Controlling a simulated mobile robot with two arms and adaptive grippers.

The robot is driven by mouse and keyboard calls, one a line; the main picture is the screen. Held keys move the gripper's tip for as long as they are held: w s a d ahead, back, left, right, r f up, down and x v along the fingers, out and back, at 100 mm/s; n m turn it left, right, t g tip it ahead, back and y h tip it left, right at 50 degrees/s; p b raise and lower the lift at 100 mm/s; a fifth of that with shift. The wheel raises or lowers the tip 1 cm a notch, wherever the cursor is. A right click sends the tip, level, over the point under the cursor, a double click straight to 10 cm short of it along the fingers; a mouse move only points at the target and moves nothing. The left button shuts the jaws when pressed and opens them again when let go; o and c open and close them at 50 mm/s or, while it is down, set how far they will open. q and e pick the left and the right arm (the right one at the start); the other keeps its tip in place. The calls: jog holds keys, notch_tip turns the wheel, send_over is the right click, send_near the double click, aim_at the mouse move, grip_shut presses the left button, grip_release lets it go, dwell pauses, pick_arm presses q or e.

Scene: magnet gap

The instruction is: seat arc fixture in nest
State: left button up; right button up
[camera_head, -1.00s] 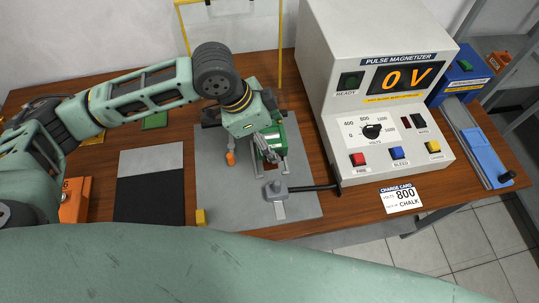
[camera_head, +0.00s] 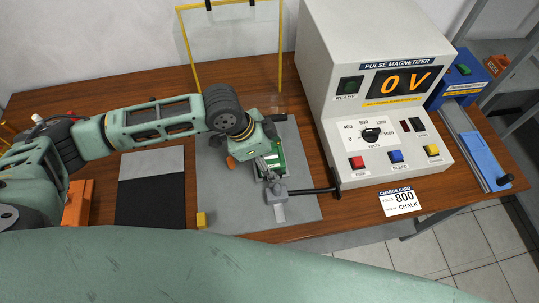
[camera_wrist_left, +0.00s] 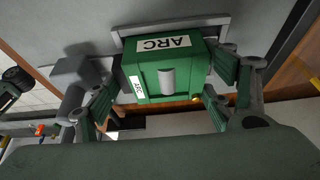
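The arc fixture is a green block with white ARC labels (camera_wrist_left: 168,76) in the left wrist view. My left gripper (camera_wrist_left: 165,85) has its fingers against both sides of the block. In the head view the gripper (camera_head: 270,166) is over the grey plate, with the green fixture (camera_head: 291,152) partly hidden behind it. A pale grey ledge (camera_wrist_left: 128,42) runs right behind the block in the wrist view. The nest cannot be made out clearly, and I cannot tell if the block touches its floor. My right gripper is not in view.
A grey clamp-like part with a cable (camera_head: 279,192) stands close in front of the gripper. The pulse magnetizer (camera_head: 375,120) is to the right and reads 0 V. A black mat (camera_head: 150,203) lies left.

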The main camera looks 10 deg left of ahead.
pick_arm(q)
jog(key=o, duration=0.4)
jog(key=v, duration=1.2)
jog(key=shift+r, duration=0.15)
